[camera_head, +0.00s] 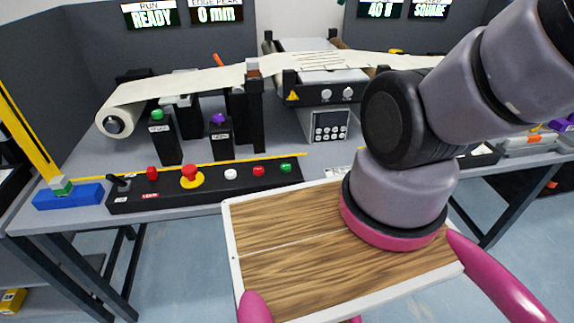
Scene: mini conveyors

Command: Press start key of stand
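A black control box (205,187) lies along the front edge of the grey table. Its top carries a small joystick (119,181), a red key (152,173), a red mushroom button on a yellow ring (191,176), a white button (231,173), a red button (258,171) and, at the right end, a green button (286,167). Behind it stand two black posts: one with a green cap (157,115), one with a purple cap (218,118). Their labels are too small to read surely. My arm rises at the right and leaves the picture at the top; my gripper is out of view.
A paper web (190,83) runs from a roll (113,125) at left over rollers to a machine (322,92). A keypad panel (330,126) faces forward. A blue block (68,196) lies at the left table edge. Screens (150,15) hang behind. My arm hides part of the right.

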